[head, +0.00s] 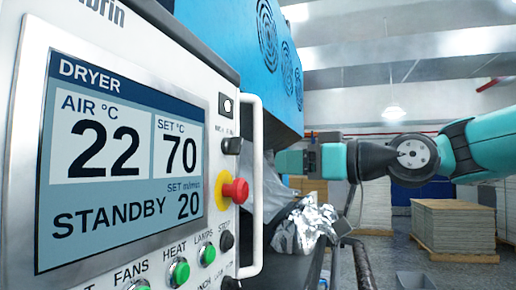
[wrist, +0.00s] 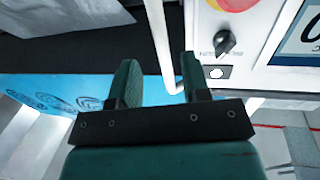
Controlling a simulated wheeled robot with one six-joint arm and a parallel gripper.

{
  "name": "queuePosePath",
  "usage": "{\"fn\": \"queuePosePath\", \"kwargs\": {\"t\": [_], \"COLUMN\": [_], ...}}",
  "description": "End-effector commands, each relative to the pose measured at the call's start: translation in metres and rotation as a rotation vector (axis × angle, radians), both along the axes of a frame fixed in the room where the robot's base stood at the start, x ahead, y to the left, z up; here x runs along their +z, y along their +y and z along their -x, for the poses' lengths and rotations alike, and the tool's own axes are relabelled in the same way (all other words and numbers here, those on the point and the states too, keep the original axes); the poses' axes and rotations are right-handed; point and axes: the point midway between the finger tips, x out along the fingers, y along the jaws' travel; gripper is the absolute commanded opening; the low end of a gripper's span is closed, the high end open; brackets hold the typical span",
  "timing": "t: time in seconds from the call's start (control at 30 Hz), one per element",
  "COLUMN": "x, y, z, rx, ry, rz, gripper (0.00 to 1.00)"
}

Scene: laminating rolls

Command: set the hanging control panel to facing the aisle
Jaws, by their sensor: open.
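The hanging control panel (head: 215,60) fills the left of the head view, with its lit dryer screen (head: 125,160) seen at a slant. A white upright bar handle (head: 251,185) runs along its right edge. My gripper (head: 282,161) is to the right of the handle in the head view; its fingertips are hard to make out there. In the wrist view my gripper (wrist: 158,62) is open and empty. The handle (wrist: 158,38) shows between the two fingers, nearer the right one; I cannot tell if it touches. The panel face (wrist: 260,40) is at the upper right.
A blue machine housing (head: 235,50) with round vents is behind the panel. Crumpled silver foil (head: 305,225) lies below my gripper. Pallets of stacked boards (head: 453,225) stand at the back right. Grey floor (head: 385,262) shows at the lower right.

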Motion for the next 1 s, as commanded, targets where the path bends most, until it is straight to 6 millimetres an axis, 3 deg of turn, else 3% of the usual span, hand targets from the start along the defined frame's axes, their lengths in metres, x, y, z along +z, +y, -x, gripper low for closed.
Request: {"fn": "queuePosePath", "kwargs": {"t": [0.1,0.3,0.77,0.97,1.0], "x": [0.005,0.003,0.0,0.0,0.0], "y": [0.024,0.051,0.062,0.062,0.062], "z": [-0.014,-0.03,-0.038,-0.037,-0.037], "rx": [0.004,0.002,-0.001,-0.001,-0.001], "ry": [0.004,0.001,0.0,0.001,0.001], "rz": [0.0,0.0,0.0,0.001,0.001], "gripper": [0.43,0.43,0.43,0.0,0.0]}}
